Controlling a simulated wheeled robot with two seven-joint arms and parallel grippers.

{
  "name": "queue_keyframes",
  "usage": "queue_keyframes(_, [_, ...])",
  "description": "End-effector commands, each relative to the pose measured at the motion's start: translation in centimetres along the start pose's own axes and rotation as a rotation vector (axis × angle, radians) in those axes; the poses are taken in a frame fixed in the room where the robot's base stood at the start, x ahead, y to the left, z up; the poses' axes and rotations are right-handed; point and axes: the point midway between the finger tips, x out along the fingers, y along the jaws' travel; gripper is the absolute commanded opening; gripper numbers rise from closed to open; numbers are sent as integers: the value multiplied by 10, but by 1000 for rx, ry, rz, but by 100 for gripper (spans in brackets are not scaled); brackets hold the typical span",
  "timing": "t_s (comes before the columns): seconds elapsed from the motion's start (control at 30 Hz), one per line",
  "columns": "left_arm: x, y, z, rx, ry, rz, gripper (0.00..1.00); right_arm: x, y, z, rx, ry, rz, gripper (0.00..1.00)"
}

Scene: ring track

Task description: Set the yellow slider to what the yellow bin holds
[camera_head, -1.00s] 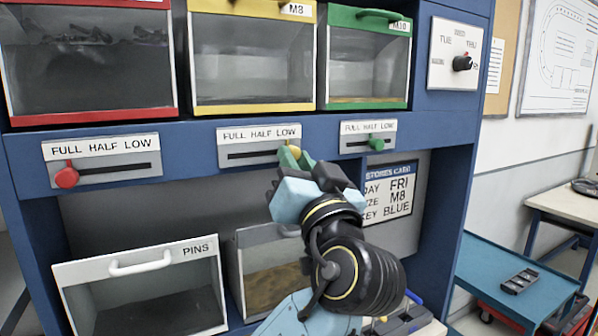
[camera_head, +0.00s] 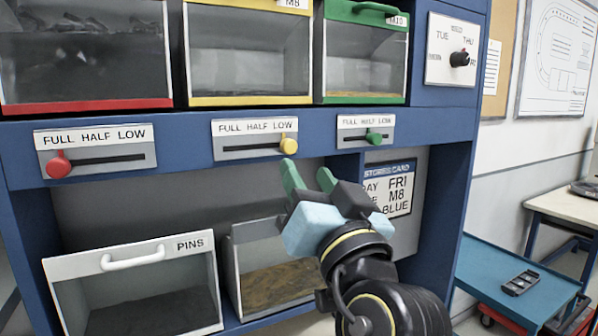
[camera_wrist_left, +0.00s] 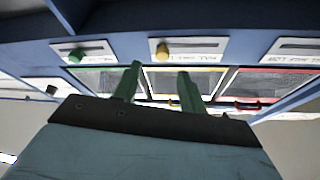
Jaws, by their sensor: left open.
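In the left wrist view the open fingers (camera_wrist_left: 159,72) point towards the panel. My right gripper is out of view.
The red slider knob (camera_head: 58,164) is at FULL, and the green one (camera_head: 374,137) is near LOW. A stores card (camera_head: 389,188) reads FRI, M8, BLUE. Below stand a PINS bin (camera_head: 135,258) and another open bin (camera_head: 272,285). A dial (camera_head: 460,59) is at upper right.

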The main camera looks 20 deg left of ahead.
Motion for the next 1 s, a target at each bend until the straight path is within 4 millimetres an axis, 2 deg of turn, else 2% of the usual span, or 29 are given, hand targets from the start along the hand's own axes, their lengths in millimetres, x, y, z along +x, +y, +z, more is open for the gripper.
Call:
queue_keyframes(0.03, [-15,2,3,-5,-1,5,42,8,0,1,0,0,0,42])
queue_keyframes(0.2, [-48,2,3,-2,-1,4,42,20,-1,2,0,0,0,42])
queue_keyframes(0.4, [-70,1,1,-1,0,2,42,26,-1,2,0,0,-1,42])
queue_keyframes(0.83, [-74,3,2,9,0,5,42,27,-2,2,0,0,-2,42])
queue_keyframes(0.93, [-70,24,15,65,-4,43,42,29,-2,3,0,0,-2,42])
queue_keyframes(1.0, [-67,53,36,138,-11,101,42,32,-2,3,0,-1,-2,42])
